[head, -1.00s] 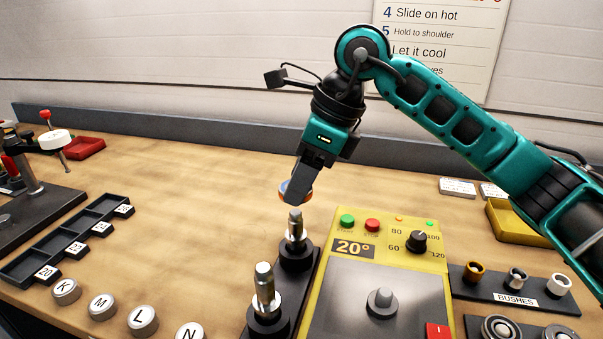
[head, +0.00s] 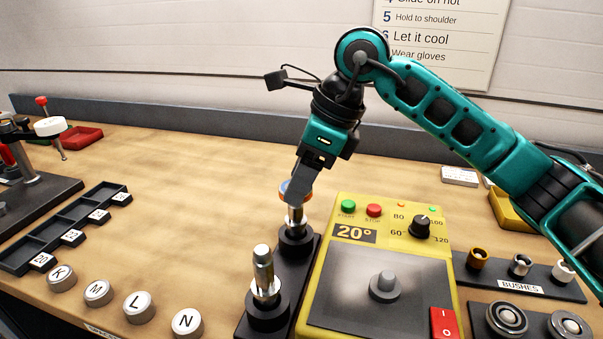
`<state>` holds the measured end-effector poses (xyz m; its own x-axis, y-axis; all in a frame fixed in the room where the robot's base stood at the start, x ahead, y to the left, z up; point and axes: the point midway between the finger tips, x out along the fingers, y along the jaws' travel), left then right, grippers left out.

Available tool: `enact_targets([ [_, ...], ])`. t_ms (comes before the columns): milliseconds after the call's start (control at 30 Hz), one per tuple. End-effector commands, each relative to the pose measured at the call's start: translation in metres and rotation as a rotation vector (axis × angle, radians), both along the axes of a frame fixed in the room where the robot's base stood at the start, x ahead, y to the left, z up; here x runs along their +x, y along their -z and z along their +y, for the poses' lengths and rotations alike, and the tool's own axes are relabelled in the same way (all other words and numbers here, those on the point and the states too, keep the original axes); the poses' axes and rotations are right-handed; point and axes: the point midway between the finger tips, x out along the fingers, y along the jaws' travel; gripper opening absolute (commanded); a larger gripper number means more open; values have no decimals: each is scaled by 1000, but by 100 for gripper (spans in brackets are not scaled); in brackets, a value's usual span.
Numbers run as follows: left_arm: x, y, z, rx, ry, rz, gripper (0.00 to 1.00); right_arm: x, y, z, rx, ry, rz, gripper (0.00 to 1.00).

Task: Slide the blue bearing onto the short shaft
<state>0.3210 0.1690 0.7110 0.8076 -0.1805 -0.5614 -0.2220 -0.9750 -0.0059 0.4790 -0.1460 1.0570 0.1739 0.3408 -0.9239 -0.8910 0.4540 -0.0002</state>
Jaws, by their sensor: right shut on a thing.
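My right gripper (head: 295,190) points down over the rear of two upright steel shafts and is shut on the blue bearing (head: 284,187). The bearing shows only as a sliver of blue and orange beside the fingers. The rear shaft (head: 296,218), which looks the shorter, stands in a black base; its tip is hidden behind the fingers and bearing. I cannot tell whether the bearing is around the tip or just above it. The front shaft (head: 263,268) stands bare and looks taller. My left gripper is not in view.
A yellow heater (head: 344,210) reading 20° stands right of the shafts. A bush rack (head: 518,288) is at right. Lettered round pieces (head: 139,307) and a black compartment tray (head: 85,218) lie left. A press (head: 28,165) stands far left. The rear middle bench is clear.

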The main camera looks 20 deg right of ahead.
Motion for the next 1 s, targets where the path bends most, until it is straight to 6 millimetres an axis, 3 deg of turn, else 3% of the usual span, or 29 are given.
enact_targets([
  [400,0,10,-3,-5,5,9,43,0,14,0,1,0,0,14],
  [900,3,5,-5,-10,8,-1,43,0,17,0,1,0,0,14],
  [933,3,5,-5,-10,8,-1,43,0,17,0,1,0,0,55],
  [1000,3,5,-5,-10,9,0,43,0,17,0,1,0,0,62],
])
